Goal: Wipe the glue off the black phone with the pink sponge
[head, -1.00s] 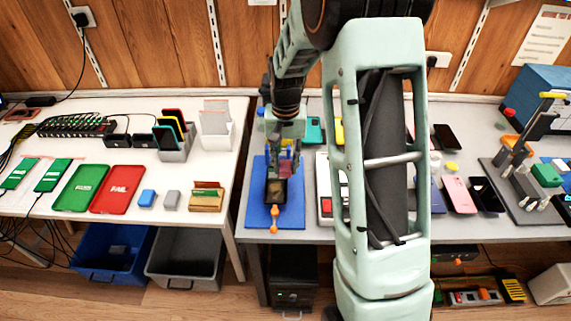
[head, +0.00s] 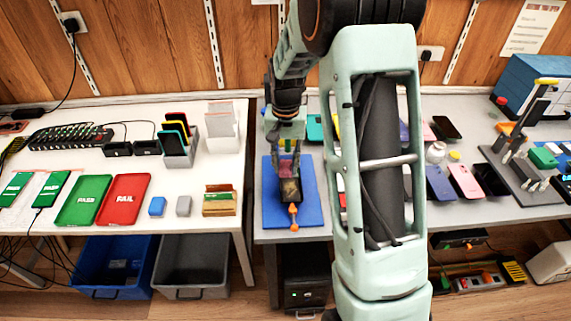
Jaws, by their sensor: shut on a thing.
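A dark phone (head: 290,190) lies on a blue mat (head: 310,206) on the grey bench, with an orange-handled clamp (head: 293,214) at its near end. My gripper (head: 289,170) points down over the far part of the phone. It is shut on a small pinkish piece that looks like the pink sponge (head: 288,169), mostly hidden by the fingers. I cannot tell whether the sponge touches the phone. Any glue on the phone is too small or hidden to make out.
My arm hides the bench right of the mat. Several phones, among them a pink one (head: 465,181), lie farther right. A white table on the left holds a green tray (head: 84,200), a red tray (head: 123,200) and a card box (head: 220,203).

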